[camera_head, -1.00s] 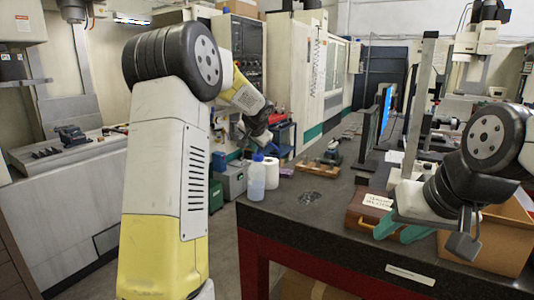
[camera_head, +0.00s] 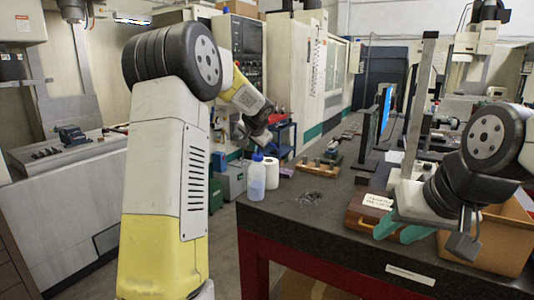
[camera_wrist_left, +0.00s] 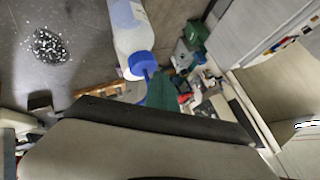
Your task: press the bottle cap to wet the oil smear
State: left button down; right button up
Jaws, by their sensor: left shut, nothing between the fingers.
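A translucent bottle (camera_head: 257,180) with a blue cap (camera_head: 257,157) stands upright near the left edge of the dark bench top. The bottle (camera_wrist_left: 130,25) and cap (camera_wrist_left: 141,63) also show in the left wrist view. The oil smear (camera_head: 310,198) is a dark patch on the bench, right of the bottle. In the left wrist view the smear (camera_wrist_left: 47,46) is covered with small white specks.
A white paper roll (camera_head: 273,172) stands behind the bottle. A wooden rack (camera_head: 318,168) lies farther back. A brown labelled case (camera_head: 368,209) and a cardboard box (camera_head: 493,245) sit by my right gripper. Bench surface around the smear is clear.

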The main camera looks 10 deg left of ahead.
dwell(0.6)
pick_arm(q)
jog(key=shift+f, duration=0.45)
jog(key=shift+r, duration=0.45)
jog(key=shift+r, duration=2.95)
jog(key=shift+r, duration=0.1)
dwell(0.4)
